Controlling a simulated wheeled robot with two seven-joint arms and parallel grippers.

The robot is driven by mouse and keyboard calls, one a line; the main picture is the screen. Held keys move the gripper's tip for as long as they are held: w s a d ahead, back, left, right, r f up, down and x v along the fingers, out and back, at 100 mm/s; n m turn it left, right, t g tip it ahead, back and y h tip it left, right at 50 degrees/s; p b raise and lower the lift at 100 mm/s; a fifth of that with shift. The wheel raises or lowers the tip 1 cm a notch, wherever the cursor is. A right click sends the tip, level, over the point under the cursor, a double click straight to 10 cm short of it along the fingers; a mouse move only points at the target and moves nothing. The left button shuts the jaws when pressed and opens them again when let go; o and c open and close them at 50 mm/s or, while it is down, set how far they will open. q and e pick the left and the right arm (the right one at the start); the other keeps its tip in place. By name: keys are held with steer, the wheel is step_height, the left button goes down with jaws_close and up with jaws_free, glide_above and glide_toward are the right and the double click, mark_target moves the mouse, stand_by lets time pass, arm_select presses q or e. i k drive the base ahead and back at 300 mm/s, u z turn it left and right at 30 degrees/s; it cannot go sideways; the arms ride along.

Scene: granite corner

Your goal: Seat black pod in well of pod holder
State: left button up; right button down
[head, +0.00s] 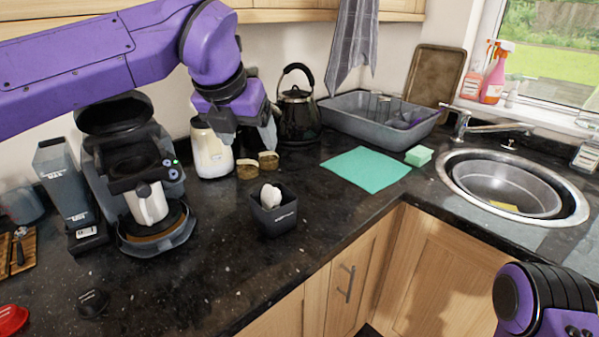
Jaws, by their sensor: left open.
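A black pod (93,303) lies on the dark granite counter at the lower left, apart from both arms. The coffee machine (178,238) stands at the left with its lid raised. The pod holder (134,166) appears to be the dark part under that lid; its well is too dark to tell what is inside. My left gripper (247,138) is open, pointing down, with nothing seen between its fingers.
A red pod (11,319) lies left of the black one. A metal jug (147,203) stands in the machine. A dark bin (275,219) with white discs, small tan cups (247,169), a cream canister (211,150) and a kettle (299,113) stand near my left gripper.

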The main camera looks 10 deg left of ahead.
mark_target(137, 172)
steer(key=k, duration=1.5)
